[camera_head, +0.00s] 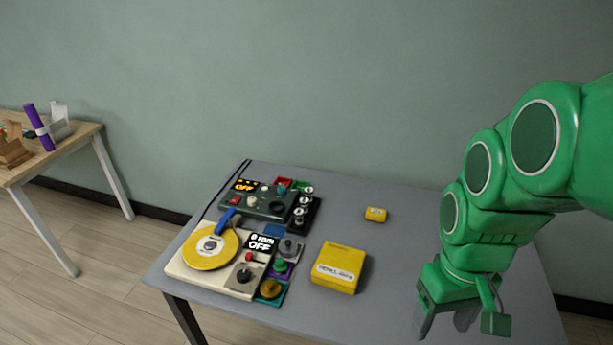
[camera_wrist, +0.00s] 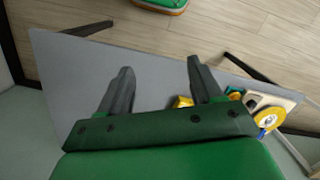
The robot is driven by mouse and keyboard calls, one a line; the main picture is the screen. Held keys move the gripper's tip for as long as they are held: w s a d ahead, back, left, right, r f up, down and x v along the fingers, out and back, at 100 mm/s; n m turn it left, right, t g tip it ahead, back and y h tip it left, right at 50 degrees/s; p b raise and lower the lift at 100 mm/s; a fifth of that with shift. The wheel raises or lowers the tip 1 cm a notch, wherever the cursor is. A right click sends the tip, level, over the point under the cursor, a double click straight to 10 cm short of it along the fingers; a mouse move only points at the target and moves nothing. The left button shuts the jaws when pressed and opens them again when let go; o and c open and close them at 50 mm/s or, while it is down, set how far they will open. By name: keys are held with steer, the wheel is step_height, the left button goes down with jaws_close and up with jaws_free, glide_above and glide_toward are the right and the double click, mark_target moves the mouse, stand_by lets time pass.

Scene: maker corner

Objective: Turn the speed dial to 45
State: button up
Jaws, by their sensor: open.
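A cream turntable machine (camera_head: 182,267) with a yellow disc (camera_head: 205,255) sits at the table's front left. Its black display (camera_head: 262,243) reads "0 rpm" and "OFF". A dark round dial (camera_head: 244,276) is on its front right part, below a small red button (camera_head: 249,256). I cannot read any dial marks. My gripper (camera_head: 462,318) is open and empty over the table's right side, far right of the machine. In the wrist view, the open fingers (camera_wrist: 160,72) show, with the yellow disc (camera_wrist: 268,118) at the far right; the dial is not clear there.
A dark control box (camera_head: 262,203) reading "OFF" stands behind the machine, with several small knobs and trays beside it. A labelled yellow box (camera_head: 339,267) lies between machine and gripper. The grey table (camera_head: 400,265) is otherwise clear.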

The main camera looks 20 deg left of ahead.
steer(key=w+a+f+n, duration=0.2)
steer(key=w+a+n, duration=0.4)
steer(key=w+a, duration=0.25)
steer(key=n+t, duration=0.2)
steer(key=n, duration=1.4)
glide_toward(243, 274)
steer(key=shift+w+d+f, duration=0.2)
steer(key=shift+w+d, duration=0.05)
steer(key=shift+d, duration=0.15)
steer(key=shift+a+f, duration=0.3)
steer(key=shift+a, duration=0.1)
steer(key=shift+f, duration=3.85)
steer(key=c, duration=1.1)
steer(key=shift+o, duration=0.2)
